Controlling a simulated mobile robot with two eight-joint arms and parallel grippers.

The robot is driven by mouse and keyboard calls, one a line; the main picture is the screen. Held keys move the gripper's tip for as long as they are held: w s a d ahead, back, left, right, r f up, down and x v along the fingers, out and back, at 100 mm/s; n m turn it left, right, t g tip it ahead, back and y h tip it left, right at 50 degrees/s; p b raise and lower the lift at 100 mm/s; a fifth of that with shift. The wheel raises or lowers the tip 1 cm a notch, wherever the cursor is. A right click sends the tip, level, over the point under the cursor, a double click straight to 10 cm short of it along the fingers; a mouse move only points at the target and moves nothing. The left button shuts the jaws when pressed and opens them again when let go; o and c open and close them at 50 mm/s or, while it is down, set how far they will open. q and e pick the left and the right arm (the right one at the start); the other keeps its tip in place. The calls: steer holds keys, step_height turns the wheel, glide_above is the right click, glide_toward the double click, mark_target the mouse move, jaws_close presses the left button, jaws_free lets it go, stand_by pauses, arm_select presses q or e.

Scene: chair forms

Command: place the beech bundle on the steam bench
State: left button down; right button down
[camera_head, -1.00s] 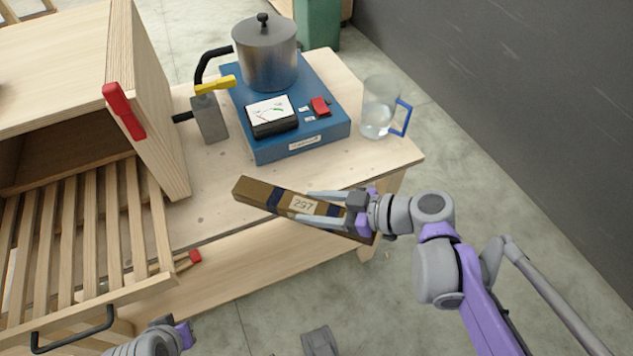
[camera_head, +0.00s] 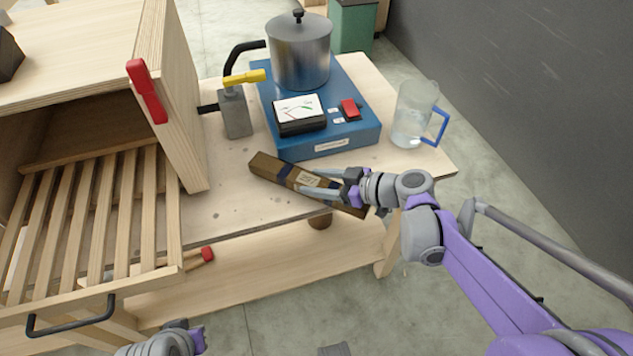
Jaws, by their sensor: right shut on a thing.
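The beech bundle is a long brown block (camera_head: 268,168) with dark bands and a pale numbered label. My right gripper (camera_head: 312,184) is shut on it around the middle, its fingers lying across the bundle near the label. The bundle slants over the front part of the steam bench (camera_head: 232,200), a pale wooden bench, in front of the blue heater. Its right end reaches past the bench's front edge. I cannot tell whether it touches the top. My left arm's end (camera_head: 165,342) shows at the bottom edge; its fingers cannot be made out.
A blue heater (camera_head: 340,139) with a steel pot (camera_head: 300,55) stands behind the bundle. A glass jug (camera_head: 410,115) with a blue handle stands at the right. A wooden box with a slatted rack (camera_head: 92,215) and a red clamp (camera_head: 147,92) takes up the left.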

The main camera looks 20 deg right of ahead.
steer(key=shift+w+f, duration=0.45)
arm_select(q)
steer(key=shift+f, duration=0.25)
arm_select(e)
steer(key=shift+f, duration=0.1)
steer(key=shift+c, duration=1)
jaws_free()
arm_select(q)
steer(key=shift+f, duration=0.1)
